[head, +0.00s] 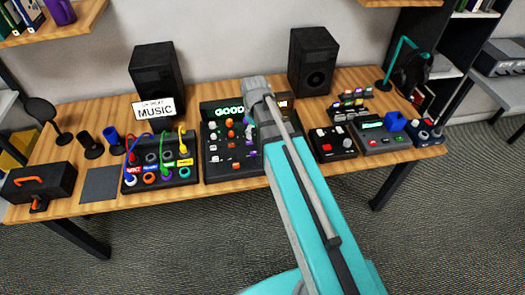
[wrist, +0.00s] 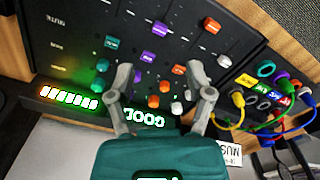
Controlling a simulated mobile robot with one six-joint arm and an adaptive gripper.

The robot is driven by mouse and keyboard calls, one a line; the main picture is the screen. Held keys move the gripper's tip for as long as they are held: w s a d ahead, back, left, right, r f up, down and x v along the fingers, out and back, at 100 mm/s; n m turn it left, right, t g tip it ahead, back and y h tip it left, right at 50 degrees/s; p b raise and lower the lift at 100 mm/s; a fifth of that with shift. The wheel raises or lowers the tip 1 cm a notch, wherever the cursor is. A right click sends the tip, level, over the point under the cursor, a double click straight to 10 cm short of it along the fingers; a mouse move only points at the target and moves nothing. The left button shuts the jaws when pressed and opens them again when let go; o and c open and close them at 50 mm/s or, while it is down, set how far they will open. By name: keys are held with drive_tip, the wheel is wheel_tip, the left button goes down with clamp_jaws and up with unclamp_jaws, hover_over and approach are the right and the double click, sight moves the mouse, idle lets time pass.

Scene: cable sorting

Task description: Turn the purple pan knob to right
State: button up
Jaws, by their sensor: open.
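The black mixer panel (wrist: 75,30) fills the upper wrist view, with knobs and caps in teal, purple, orange and white. Another purple piece (wrist: 148,57), flatter, is close by; I cannot read a pan label. My gripper is open, its fingers on either side of these knobs, and no contact shows. In the head view the mixer (head: 212,165) is partly hidden behind my arm.
A cable box (head: 157,177) with plugged coloured cables stands left of the mixer. A MUSIC sign (head: 153,109) and two black speakers (head: 159,80) are behind. Control boxes (head: 333,143) stand to the right. Other knobs crowd the panel around my fingers.

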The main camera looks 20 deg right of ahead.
drive_tip(key=s+m, duration=0.4)
drive_tip(key=s, duration=0.5)
drive_tip(key=shift+m, duration=0.4)
drive_tip(key=shift+a+f, duration=0.1)
drive_tip(key=shift+c, duration=0.3)
idle(1.6)
